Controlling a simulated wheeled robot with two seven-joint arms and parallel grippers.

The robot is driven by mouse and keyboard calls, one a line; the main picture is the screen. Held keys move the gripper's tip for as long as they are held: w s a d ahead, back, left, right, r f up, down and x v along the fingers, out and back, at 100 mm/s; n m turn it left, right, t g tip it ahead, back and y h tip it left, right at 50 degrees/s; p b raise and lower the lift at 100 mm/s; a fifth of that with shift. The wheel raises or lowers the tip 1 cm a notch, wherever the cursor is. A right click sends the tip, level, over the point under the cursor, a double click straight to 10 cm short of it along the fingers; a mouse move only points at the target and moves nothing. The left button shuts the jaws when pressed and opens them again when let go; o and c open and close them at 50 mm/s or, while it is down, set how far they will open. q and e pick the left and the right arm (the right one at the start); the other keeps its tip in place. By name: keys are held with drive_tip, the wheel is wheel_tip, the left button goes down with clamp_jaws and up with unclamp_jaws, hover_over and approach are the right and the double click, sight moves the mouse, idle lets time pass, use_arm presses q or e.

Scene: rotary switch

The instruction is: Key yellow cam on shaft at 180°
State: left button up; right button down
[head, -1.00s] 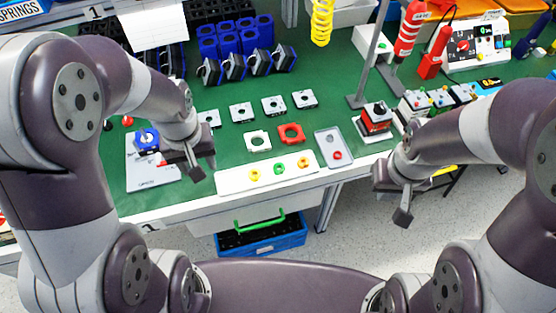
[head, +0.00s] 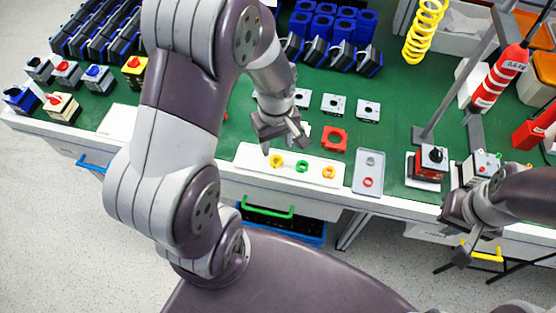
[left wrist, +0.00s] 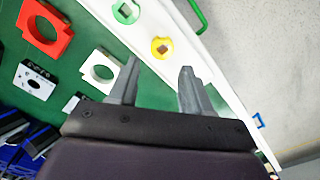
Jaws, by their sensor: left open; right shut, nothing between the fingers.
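The yellow cam (head: 276,161) is a small ring with a square hole, lying at the left end of a row on a white strip (head: 250,166). My left gripper (head: 284,147) is open and empty above the strip, close to the yellow cam. In the left wrist view, the yellow cam (left wrist: 162,47) shows just beyond the gap between the open fingertips (left wrist: 159,66). The green cam (head: 302,166) and an orange cam (head: 328,171) lie to its right. My right gripper (head: 462,256) is shut and empty at the lower right. I cannot make out the shaft; my left arm covers part of the bench.
Behind are a red square plate (head: 334,139) and several grey plates. A red and black switch (head: 431,160) stands further right. Several switches (head: 62,106) stand at the far left.

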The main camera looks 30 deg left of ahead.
sight(276, 156)
use_arm(q)
drive_tip(key=f, duration=0.5)
drive_tip(key=shift+s+d+f+b, duration=0.1)
drive_tip(key=shift+s+f+b, duration=0.1)
drive_tip(key=shift+f+b, duration=0.15)
drive_tip(key=c, duration=0.8)
